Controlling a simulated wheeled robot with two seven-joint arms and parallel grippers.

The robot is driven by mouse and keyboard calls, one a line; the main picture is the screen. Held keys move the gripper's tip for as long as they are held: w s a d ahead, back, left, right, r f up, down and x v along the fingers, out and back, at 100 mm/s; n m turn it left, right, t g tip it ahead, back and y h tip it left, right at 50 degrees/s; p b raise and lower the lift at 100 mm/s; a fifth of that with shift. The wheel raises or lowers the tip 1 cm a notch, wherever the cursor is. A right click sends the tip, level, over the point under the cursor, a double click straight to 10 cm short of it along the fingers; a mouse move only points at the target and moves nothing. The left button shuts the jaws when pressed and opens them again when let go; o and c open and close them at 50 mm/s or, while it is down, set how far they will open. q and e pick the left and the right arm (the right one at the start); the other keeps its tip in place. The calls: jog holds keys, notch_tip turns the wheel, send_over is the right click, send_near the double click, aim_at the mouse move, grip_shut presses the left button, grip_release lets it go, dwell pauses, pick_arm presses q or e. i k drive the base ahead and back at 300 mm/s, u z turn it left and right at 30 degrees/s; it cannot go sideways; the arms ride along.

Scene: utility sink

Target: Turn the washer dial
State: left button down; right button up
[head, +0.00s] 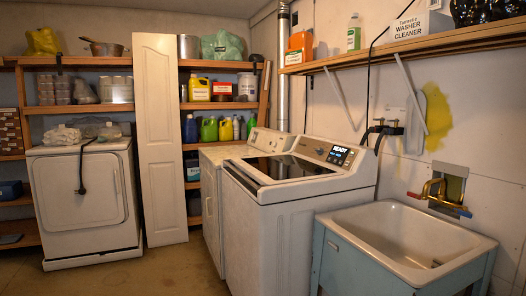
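The white washer (297,222) stands in the middle right, with a dark glass lid on top that is closed. Its raised control panel (310,145) runs along the back of the top. A lit display (343,155) on the panel reads READY. A small round dial (320,149) seems to sit just left of the display, but it is too small to tell which way it points. Neither of my grippers is in view, and nothing touches the washer's panel.
A blue-framed utility sink (345,232) stands close at the washer's right. Another white machine (212,190) stands just behind it. A wall shelf (440,43) with bottles and a box overhangs at the upper right. A white dryer (85,200) is at left; the floor (150,275) in front is clear.

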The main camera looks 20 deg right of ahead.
aim_at(320, 150)
jog(key=u, duration=0.9)
jog(key=i, duration=2.45)
jog(key=z, duration=0.9)
